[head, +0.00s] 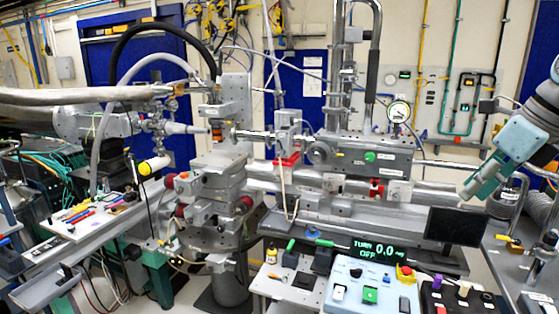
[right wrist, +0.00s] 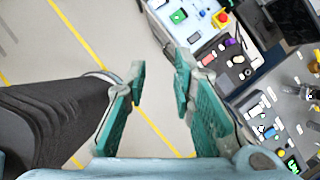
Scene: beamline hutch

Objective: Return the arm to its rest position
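My right gripper (head: 482,187) hangs at the right side in the head view, with its light blue arm coming in from the right edge. Its teal fingers are above and to the right of the dark monitor. In the right wrist view the gripper (right wrist: 160,82) has its two fingers apart, with only floor seen between them. It holds nothing. My left gripper is in neither view.
A white control box (head: 371,285) with buttons stands at the front, beside a dark monitor (head: 454,226) and a green-lettered display (head: 374,249). Beamline equipment fills the middle. A tray with tools (head: 62,224) is at left. The wrist view shows open floor (right wrist: 112,22) with yellow lines.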

